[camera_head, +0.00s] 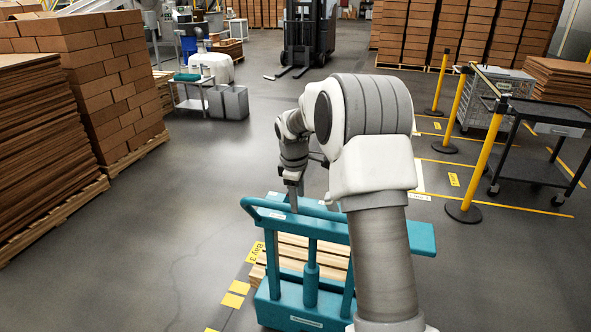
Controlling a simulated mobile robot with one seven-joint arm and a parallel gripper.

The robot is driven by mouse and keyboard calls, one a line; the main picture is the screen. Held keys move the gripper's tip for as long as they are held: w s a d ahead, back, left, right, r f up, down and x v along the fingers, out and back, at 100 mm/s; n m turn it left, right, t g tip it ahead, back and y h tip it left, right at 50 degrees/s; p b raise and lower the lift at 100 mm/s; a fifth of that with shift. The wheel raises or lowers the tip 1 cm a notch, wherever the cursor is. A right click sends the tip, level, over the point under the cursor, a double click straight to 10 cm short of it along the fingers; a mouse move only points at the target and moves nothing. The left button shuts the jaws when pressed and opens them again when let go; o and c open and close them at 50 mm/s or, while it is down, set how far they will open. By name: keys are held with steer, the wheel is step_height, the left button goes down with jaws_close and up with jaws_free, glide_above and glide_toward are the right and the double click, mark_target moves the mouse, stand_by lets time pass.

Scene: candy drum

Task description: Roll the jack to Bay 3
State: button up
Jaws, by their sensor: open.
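The teal jack (312,258) stands upright on the floor just in front of me, at the lower middle. Its loop handle (250,205) is at the top left of its frame. A pale wooden pallet or slatted load (287,243) shows behind its posts. My gripper (294,205) points down at the jack's upper frame and is open. I cannot tell whether its fingers are around a bar or only beside it. My arm hides the jack's right side.
Stacked boxes (90,80) and brown sheets (45,150) line the left. Yellow posts (480,165) and a black cart (545,145) stand at the right. A forklift (308,35) is at the back. The floor at left centre (190,190) is clear.

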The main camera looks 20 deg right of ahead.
step_height(320, 180, up, 14)
steer(key=s+a, duration=0.1)
steer(key=s, duration=0.1)
steer(key=shift+a, duration=0.35)
steer(key=shift+s+r, duration=0.1)
steer(key=shift+s, duration=0.05)
